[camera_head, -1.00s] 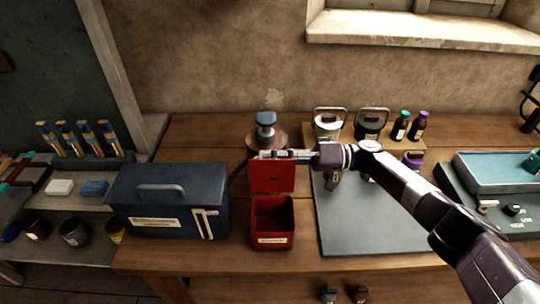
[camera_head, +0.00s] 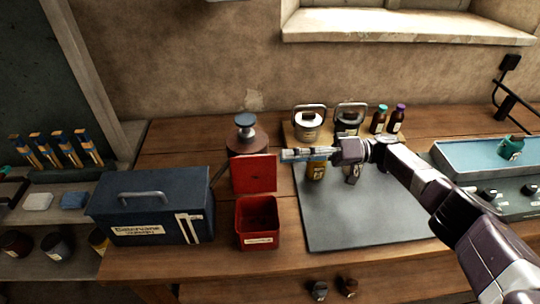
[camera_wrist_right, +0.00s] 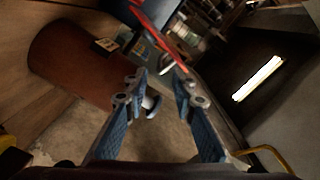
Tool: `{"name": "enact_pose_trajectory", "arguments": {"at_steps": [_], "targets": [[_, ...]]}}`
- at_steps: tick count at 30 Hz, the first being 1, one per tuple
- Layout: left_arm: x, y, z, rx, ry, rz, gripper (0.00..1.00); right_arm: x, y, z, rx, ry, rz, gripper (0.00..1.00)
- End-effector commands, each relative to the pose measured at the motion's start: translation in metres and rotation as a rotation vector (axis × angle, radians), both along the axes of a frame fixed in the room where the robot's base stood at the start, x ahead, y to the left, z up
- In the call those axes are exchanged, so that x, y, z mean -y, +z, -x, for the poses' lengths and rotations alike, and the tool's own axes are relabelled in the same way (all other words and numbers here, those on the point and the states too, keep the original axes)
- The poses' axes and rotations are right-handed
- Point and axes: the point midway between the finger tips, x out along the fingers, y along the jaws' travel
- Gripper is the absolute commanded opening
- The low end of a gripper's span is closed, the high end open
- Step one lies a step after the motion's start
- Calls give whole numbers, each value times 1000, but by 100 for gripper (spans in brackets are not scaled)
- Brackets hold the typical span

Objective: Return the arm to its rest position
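My right arm comes in from the right, and my right gripper (camera_head: 286,155) points left above the workbench, just right of the red box's raised lid (camera_head: 253,174). In the right wrist view its two fingers (camera_wrist_right: 163,98) are apart with nothing held between them. A brown cylinder (camera_wrist_right: 72,65) and a grey knob (camera_wrist_right: 152,106) show beyond the fingers. My left gripper is in neither current view.
An open red box (camera_head: 257,222) stands beside a dark blue toolbox (camera_head: 152,205). A brown pot with a knobbed top (camera_head: 246,135) stands behind. A blue tray (camera_head: 470,160) is at right.

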Motion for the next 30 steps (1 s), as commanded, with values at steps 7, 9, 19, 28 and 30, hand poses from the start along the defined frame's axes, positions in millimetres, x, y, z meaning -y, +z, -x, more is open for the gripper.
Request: {"name": "enact_pose_trajectory", "arguments": {"at_steps": [7, 9, 19, 28, 30], "targets": [[0, 0, 0, 0, 0, 0, 100, 18, 1, 0, 2, 2, -2, 24], [0, 0, 0, 0, 0, 0, 100, 19, 1, 0, 3, 3, -3, 24], [0, 0, 0, 0, 0, 0, 100, 18, 2, 0, 3, 4, -4, 24], [1, 33, 0, 0, 0, 1, 100, 18, 36, 0, 3, 4, -4, 24], [1, 46, 0, 0, 0, 1, 100, 18, 48, 0, 3, 4, -4, 24]]}}
